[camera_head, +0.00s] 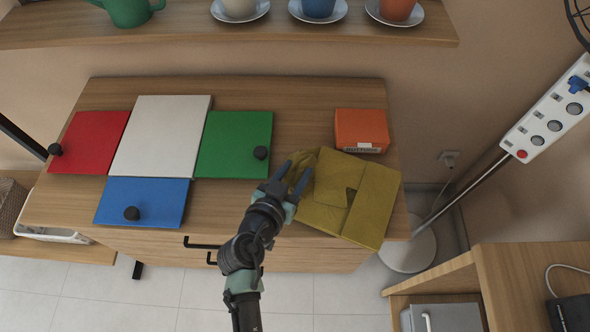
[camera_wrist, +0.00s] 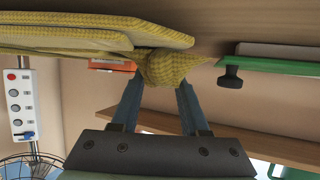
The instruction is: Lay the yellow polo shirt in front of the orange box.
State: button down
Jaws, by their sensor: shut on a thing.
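The yellow polo shirt (camera_head: 364,205) lies folded on the right end of the wooden dresser top, just in front of the orange box (camera_head: 361,129). In the head view its back edge is close to the box; whether they touch is unclear. My gripper (camera_head: 294,176) is at the shirt's left side, shut on a bunched part of it. In the wrist view the gripper (camera_wrist: 158,85) pinches a gathered lump of the yellow shirt (camera_wrist: 100,32) between its fingertips. The orange box shows behind the shirt in the wrist view (camera_wrist: 112,66), partly hidden.
Left of the shirt lie green (camera_head: 235,145), white (camera_head: 161,136), red (camera_head: 89,142) and blue (camera_head: 143,203) panels, some with black knobs. A wall shelf (camera_head: 290,33) with cups is above the back. A power strip on a stand (camera_head: 546,111) is at right.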

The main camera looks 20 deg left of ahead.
jog(key=shift+f+b, duration=0.55)
jog(key=shift+b, duration=0.1)
jog(key=shift+c, duration=1.6)
grip_release()
jog(key=v, duration=1.3)
jog(key=shift+b, duration=0.3)
jog(key=shift+r, duration=0.15)
